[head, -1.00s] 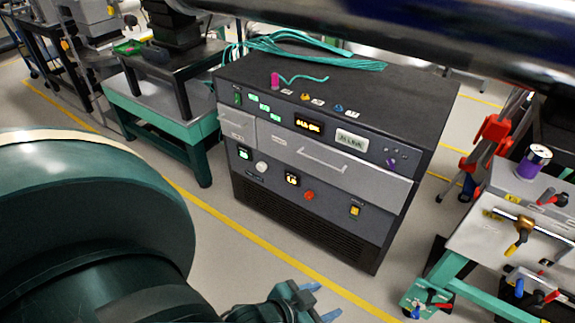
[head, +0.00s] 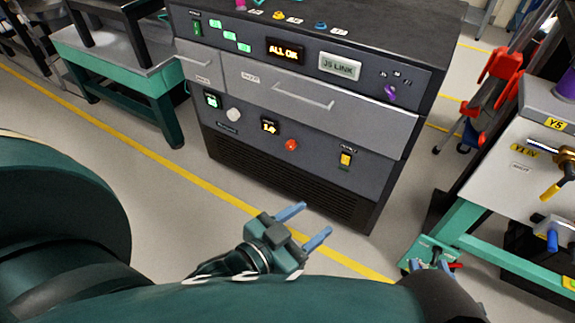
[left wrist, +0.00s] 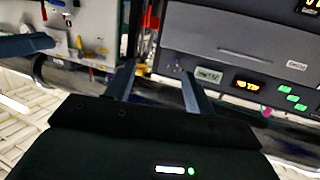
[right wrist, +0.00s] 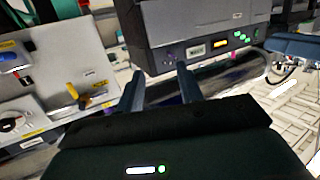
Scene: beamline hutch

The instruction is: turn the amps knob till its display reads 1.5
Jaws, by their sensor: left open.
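A dark cabinet shows a lower panel with a white knob (head: 233,115) beside a green display (head: 212,100), and a red knob (head: 291,145) below right of an amber display (head: 269,126). The amber display starts with 1; its last digit is blurred. The labels are too small to tell which knob is amps. My left gripper (head: 316,218) is open and empty, low in front of the cabinet and apart from the knobs. My right gripper (head: 430,264) is small and partly hidden beyond my arm; its fingers (right wrist: 158,88) stand apart, empty, in the right wrist view.
The upper panel has an amber ALL OK display (head: 285,51) and a purple knob (head: 390,92). A drawer (head: 320,105) with a bar handle lies between the panels. A yellow switch (head: 346,158) is at lower right. A bench (head: 520,160) stands right; floor before the cabinet is clear.

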